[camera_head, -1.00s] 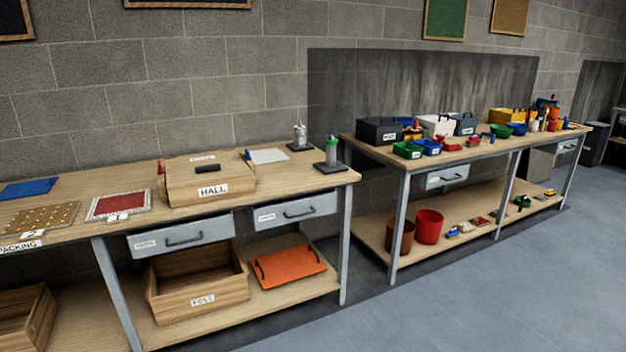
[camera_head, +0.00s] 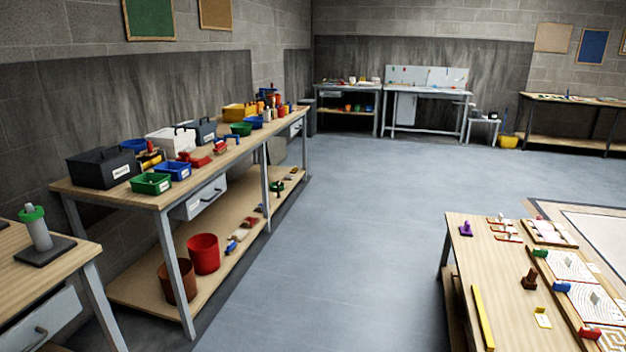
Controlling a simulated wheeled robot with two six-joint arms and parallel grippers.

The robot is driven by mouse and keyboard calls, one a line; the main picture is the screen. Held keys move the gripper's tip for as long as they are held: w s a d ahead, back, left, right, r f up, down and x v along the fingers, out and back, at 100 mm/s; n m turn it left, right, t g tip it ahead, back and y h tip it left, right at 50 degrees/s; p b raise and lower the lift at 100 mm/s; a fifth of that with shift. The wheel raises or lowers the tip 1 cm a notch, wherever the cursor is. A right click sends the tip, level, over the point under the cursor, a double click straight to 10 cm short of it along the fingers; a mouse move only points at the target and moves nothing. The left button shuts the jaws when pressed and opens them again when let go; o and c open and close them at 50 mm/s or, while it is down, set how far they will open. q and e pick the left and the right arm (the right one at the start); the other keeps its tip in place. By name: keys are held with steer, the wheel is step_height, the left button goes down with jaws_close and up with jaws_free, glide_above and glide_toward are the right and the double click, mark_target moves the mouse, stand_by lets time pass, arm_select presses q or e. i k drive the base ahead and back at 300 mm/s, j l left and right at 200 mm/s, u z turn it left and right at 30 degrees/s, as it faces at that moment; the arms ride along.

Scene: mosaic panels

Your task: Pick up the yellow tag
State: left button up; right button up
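On the wooden table (camera_head: 508,280) at the lower right, a small flat pale piece with a yellow part (camera_head: 542,318) lies near the front. It may be the yellow tag, but it is too small to tell. A long yellow strip (camera_head: 483,318) lies along the table's left side. Neither of my grippers is in view.
The same table holds a purple piece (camera_head: 466,228), a brown piece (camera_head: 530,279) and several patterned panels (camera_head: 570,266). A workbench with bins and a black toolbox (camera_head: 103,168) stands at the left. Open grey floor (camera_head: 350,220) lies between.

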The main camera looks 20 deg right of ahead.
mark_target(543, 321)
steer(key=i+l+z, duration=0.15)
steer(key=i+z, duration=0.15)
steer(key=z, duration=0.15)
steer(key=i+z, duration=0.3)
steer(key=z, duration=0.15)
steer(key=i+z, duration=0.3)
steer(key=z, duration=0.15)
steer(key=i+j+z, duration=0.25)
steer(key=z, duration=0.15)
steer(key=i+j+z, duration=0.25)
steer(key=z, duration=0.2)
